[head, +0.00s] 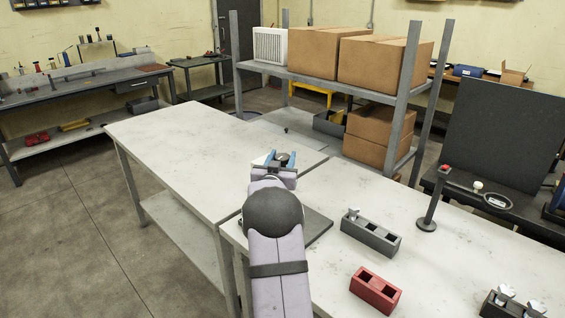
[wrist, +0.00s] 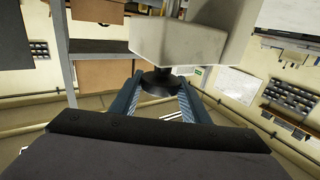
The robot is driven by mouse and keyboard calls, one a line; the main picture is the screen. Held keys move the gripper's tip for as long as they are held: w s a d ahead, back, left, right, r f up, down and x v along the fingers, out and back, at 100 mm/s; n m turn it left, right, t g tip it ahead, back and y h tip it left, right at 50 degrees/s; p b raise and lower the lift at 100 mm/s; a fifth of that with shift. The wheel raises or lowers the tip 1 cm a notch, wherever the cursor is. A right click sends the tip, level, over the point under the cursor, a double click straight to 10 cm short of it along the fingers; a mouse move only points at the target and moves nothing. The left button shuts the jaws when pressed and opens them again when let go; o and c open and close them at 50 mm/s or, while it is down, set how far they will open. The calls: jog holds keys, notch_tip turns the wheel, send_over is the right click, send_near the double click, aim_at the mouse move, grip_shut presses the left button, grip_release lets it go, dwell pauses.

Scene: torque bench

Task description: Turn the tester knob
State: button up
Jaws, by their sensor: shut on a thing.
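My gripper (head: 280,157) reaches over the bench, its blue fingers on both sides of a dark round knob (wrist: 160,80). In the wrist view, the blue fingers (wrist: 157,95) are shut on the knob from left and right. The knob joins a pale, blocky tester body (wrist: 180,42), which fills the upper middle of that view. In the head view, the knob shows only as a small dark shape between the fingers, and my wrist hides part of that area. The knob's angle cannot be read.
A grey block with a wing-like piece (head: 371,237) and a red block with openings (head: 375,290) lie right of my arm. A post on a round base (head: 428,224) stands farther right. A shelf with boxes (head: 345,82) rises behind. The left bench top (head: 180,135) is clear.

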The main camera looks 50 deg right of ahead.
jog(key=shift+m+g+h+p, duration=0.6)
jog(key=shift+m+g+h, duration=0.15)
jog(key=shift+g, duration=0.35)
jog(key=shift+m+g, duration=0.25)
jog(key=shift+g, duration=0.05)
jog(key=o, duration=1)
jog(key=shift+a, duration=0.1)
jog(key=shift+b+v, duration=1.2)
jog(key=shift+v, duration=2.4)
